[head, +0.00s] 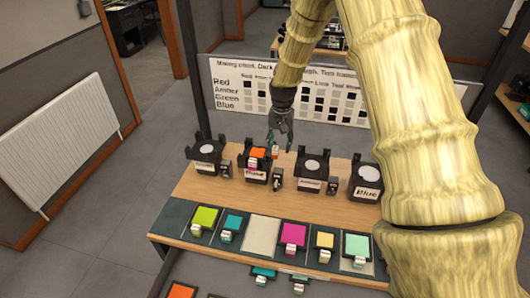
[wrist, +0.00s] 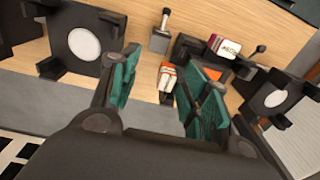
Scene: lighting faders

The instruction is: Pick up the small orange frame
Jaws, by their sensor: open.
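The small orange frame (head: 258,153) lies in the black holder of the second station from the left in the head view. Its orange and white tab (wrist: 167,78) stands between my fingers in the wrist view; the rest of it there is largely hidden by the right finger. My gripper (head: 279,144) is open, pointing down over that station's far right side. In the wrist view its two teal-padded fingers (wrist: 155,88) stand apart on either side of the tab; I cannot tell whether either touches it. A magenta piece with a white tag (wrist: 222,45) sits at the same holder.
Black holders with pale discs stand on both sides, the left one (head: 206,153) and right one (head: 312,168) closest. Small upright faders (head: 277,178) stand between. A front rack (head: 262,231) holds several coloured frames. A larger orange panel (head: 182,291) lies below.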

